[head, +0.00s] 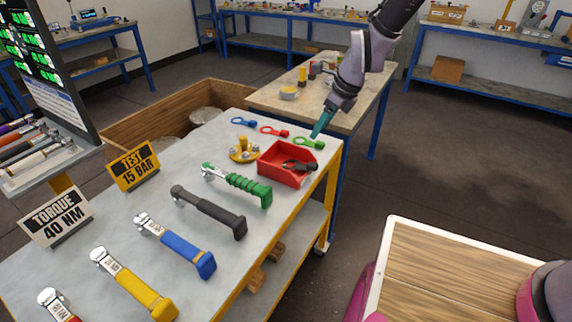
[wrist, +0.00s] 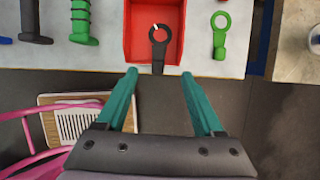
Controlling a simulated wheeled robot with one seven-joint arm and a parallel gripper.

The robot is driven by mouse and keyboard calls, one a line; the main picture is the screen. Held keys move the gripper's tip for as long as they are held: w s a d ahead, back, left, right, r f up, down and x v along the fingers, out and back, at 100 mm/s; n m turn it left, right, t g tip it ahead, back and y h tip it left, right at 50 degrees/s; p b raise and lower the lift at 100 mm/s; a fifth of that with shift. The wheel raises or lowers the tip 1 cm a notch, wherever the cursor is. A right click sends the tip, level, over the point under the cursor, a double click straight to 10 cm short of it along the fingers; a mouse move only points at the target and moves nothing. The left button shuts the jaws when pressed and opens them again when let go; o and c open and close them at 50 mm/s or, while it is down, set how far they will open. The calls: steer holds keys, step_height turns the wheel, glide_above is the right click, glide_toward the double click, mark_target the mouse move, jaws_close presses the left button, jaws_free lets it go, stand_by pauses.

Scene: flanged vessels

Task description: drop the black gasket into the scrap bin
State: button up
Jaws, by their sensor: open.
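The black gasket (head: 297,165), a ring with a tab, is at the red bin (head: 285,177) on the grey table. In the wrist view, the gasket's ring (wrist: 158,36) shows within the outline of the red bin (wrist: 134,32), and its tab reaches over the near rim. I cannot tell whether it rests on the rim or the floor. My gripper (head: 321,126) is open and empty, above the table's far right corner in the head view. In the wrist view, my gripper's (wrist: 159,73) fingertips are apart on either side of the tab's end, not touching it.
A green gasket (head: 309,143), a red one (head: 273,131) and a blue one (head: 244,121) lie behind the bin. A yellow flanged part (head: 243,150) stands left of it. Several torque wrenches (head: 236,184) lie in front. A wooden-topped table (head: 345,117) stands behind.

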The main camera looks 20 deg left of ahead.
steer(key=v, duration=0.6)
steer(key=shift+r, duration=0.1)
steer(key=w+d+r+n+t, duration=0.35)
steer(key=d+r+n, duration=0.35)
steer(key=d+r, duration=1.35)
steer(key=s+d+r+n+t+h, duration=0.1)
steer(key=s+d+r+n, duration=0.1)
steer(key=s+d, duration=0.2)
steer(key=s+d+r+n+t, duration=0.1)
steer(key=s+d, duration=0.4)
steer(key=d, duration=0.6)
steer(key=s+d+r+n+t+h, duration=0.1)
steer(key=s+d+r+n, duration=0.3)
steer(key=d, duration=0.4)
steer(key=shift+s+n+h, duration=0.3)
steer(key=shift+n, duration=0.4)
